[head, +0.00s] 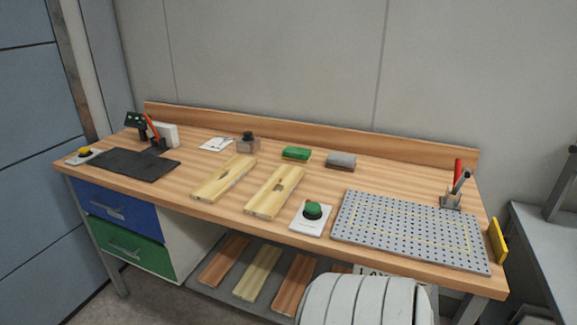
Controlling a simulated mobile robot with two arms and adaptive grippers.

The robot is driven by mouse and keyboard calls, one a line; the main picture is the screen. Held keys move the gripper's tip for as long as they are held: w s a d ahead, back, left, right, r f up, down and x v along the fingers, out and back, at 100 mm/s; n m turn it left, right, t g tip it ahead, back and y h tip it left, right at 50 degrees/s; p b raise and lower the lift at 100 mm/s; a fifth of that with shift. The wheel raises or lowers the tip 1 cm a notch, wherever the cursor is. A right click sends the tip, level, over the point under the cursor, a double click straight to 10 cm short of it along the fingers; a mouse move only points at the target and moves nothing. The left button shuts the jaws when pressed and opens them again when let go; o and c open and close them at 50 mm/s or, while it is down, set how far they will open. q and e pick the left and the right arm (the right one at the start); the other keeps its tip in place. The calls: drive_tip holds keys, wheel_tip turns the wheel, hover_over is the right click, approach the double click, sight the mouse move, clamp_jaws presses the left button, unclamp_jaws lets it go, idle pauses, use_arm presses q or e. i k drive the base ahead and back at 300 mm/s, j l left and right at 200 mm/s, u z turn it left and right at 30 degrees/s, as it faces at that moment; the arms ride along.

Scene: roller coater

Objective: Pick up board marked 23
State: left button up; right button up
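Two pale yellow wooden boards lie flat on the workbench in the head view, a left board (226,176) and a right board (268,197). Each has a small dark mark near its middle, too small to read, so I cannot tell which is marked 23. More boards lie on the shelf under the bench: a reddish-brown one (224,262), a pale one (257,274) and another reddish-brown one (294,285). No number shows on these. Neither of my grippers is in view.
Blue (116,207) and green (130,246) drawers are at left.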

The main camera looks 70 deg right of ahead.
sight(210, 190)
drive_tip(key=k+l+z, duration=0.4)
drive_tip(key=l+z, duration=0.2)
drive_tip(key=k+l+z, duration=0.1)
drive_tip(key=l+z, duration=0.15)
drive_tip(key=z, duration=0.65)
